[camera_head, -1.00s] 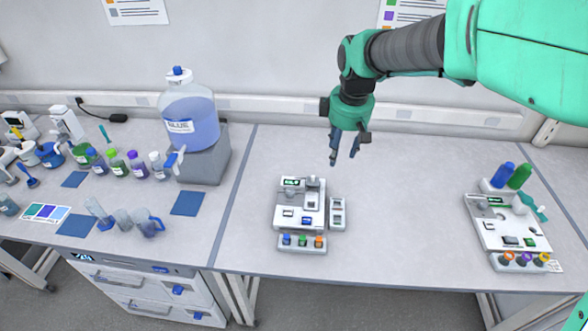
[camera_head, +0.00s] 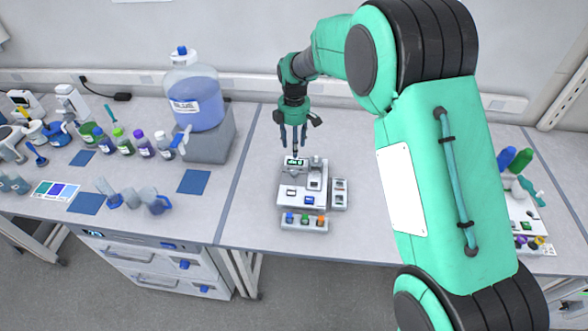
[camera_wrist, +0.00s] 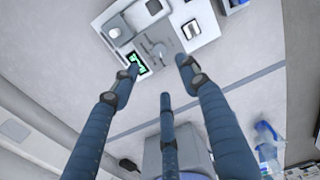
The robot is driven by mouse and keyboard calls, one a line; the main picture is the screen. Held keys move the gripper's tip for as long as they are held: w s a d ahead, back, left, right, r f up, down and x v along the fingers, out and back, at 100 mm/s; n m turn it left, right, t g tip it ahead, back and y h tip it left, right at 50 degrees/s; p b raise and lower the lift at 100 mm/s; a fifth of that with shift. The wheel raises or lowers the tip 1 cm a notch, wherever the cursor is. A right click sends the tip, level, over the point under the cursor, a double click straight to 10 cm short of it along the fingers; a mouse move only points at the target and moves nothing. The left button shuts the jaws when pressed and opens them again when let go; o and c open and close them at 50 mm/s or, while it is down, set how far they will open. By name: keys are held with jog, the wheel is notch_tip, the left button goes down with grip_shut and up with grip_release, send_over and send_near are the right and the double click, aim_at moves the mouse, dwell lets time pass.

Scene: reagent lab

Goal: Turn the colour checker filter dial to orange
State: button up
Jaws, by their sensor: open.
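A white bench device (camera_head: 290,195), which I take for the colour checker, stands mid-bench with a green-lit display (camera_head: 296,162). It also shows in the wrist view (camera_wrist: 188,48), with its display (camera_wrist: 137,63) near one fingertip. My gripper (camera_head: 295,147) is open and empty, pointing down above the device's back edge. Its spread fingers (camera_wrist: 160,75) also show in the wrist view. Contact is not clear.
Blue, green and orange vials stand in a front rack (camera_head: 304,228). A blue-liquid carboy (camera_head: 193,95) stands on a grey block (camera_head: 207,142) to the left.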

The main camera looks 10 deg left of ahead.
aim_at(294, 171)
jog(key=shift+f, duration=0.2)
dwell(0.3)
notch_tip(294, 171, down, 14)
jog(key=shift+r, duration=0.25)
dwell(0.4)
jog(key=shift+c, duration=0.3)
grip_shut()
